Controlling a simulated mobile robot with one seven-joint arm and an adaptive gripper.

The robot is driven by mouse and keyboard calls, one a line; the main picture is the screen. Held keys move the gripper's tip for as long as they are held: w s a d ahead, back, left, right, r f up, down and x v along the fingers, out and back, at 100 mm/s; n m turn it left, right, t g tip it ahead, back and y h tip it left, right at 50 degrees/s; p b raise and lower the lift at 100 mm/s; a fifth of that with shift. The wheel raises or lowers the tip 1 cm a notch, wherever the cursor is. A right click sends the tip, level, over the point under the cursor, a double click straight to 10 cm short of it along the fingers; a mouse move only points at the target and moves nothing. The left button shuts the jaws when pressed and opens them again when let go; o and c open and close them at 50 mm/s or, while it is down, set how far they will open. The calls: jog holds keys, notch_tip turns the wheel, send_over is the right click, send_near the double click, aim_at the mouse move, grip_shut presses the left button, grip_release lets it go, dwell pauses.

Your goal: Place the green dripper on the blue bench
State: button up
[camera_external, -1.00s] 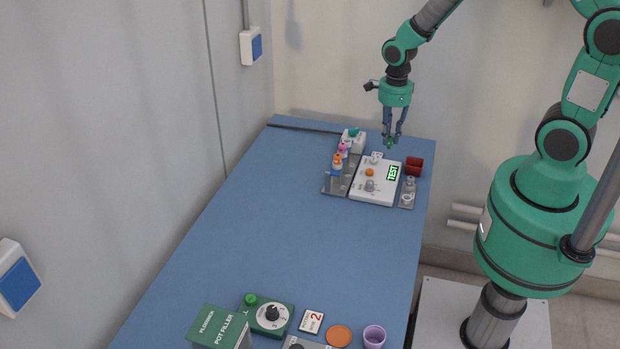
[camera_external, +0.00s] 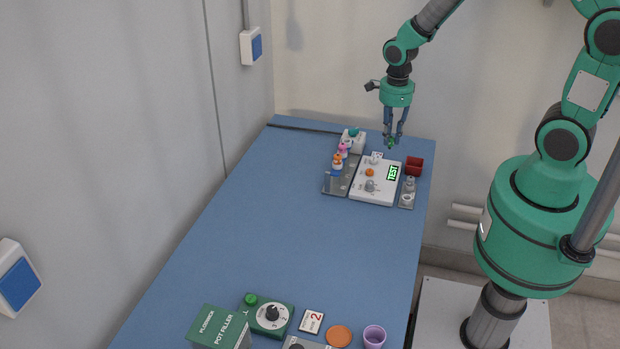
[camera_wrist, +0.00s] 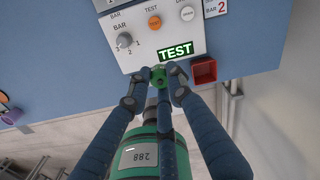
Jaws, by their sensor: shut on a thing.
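The green dripper (camera_wrist: 159,77) is small and sits between the fingertips of my gripper (camera_wrist: 158,84) in the wrist view. My gripper (camera_external: 392,141) is shut on it, and the fingers hide part of it. In the external view the dripper shows only as a small green spot at the fingertips, over the far right end of the blue bench (camera_external: 270,225). My gripper points down, behind the white test panel (camera_external: 368,197). I cannot tell how far the dripper is above the bench. The bench also shows in the wrist view (camera_wrist: 60,70).
A red open cup (camera_external: 414,166) stands right of the panel, close to my gripper. A grey rack (camera_external: 337,188) with small coloured pieces is on the left. A green box (camera_external: 220,328) and a purple cup (camera_external: 374,336) are at the near end. The bench middle is clear.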

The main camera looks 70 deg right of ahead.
aim_at(391, 137)
notch_tip(391, 137, up, 5)
jog(key=shift+r, duration=0.1)
jog(key=w+d+p, duration=0.1)
jog(key=w+d, duration=0.5)
jog(key=w, duration=0.6)
jog(key=w+d+p, duration=0.1)
jog(key=w+d, duration=0.5)
jog(key=w, duration=0.6)
notch_tip(391, 137, down, 14)
jog(key=shift+s+a+f, duration=0.1)
jog(key=shift+f, duration=0.05)
jog(key=shift+c, duration=0.4)
jog(key=w+d, duration=0.2)
jog(key=w, duration=0.3)
jog(key=w+d+f, duration=0.1)
jog(key=w+d, duration=0.1)
jog(key=w, duration=0.3)
jog(key=w+d, duration=0.2)
jog(key=w, duration=0.3)
jog(key=shift+f, duration=0.2)
jog(key=shift+s, duration=0.1)
